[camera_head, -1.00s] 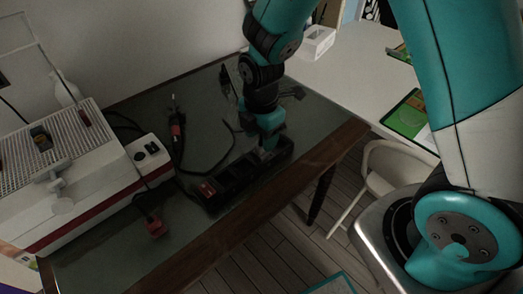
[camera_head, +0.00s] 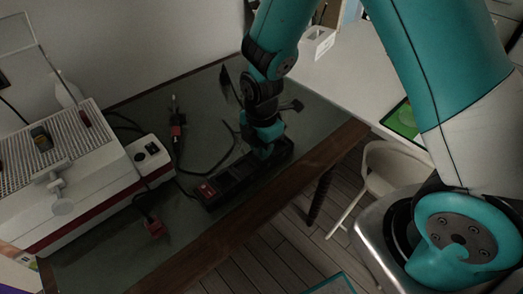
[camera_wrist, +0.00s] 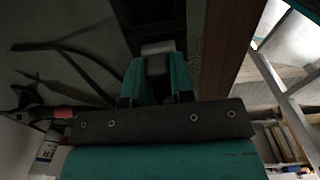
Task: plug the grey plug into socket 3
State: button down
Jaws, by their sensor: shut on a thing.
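My gripper (camera_head: 264,153) is over the right part of a black power strip (camera_head: 232,180), which lies along the table's front edge with a red switch at its left end. In the wrist view, my teal fingers (camera_wrist: 158,78) are shut on the grey plug (camera_wrist: 157,63). The dark strip (camera_wrist: 150,18) lies just beyond it. The plug is hidden in the head view. Socket numbers cannot be read, and I cannot tell whether the plug touches a socket.
A white machine (camera_head: 75,185) fills the table's left side. A white chair (camera_head: 385,175) stands right of the wooden table edge (camera_head: 290,190).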

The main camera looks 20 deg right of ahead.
notch_tip(320, 180, up, 20)
jog(key=p, duration=0.1)
dwell(0.5)
notch_tip(320, 180, down, 13)
jog(key=p, duration=0.5)
jog(key=shift+f, duration=0.15)
notch_tip(320, 180, down, 6)
jog(key=b, duration=0.5)
jog(key=shift+r, duration=0.2)
jog(key=shift+p, duration=0.5)
dwell(1.8)
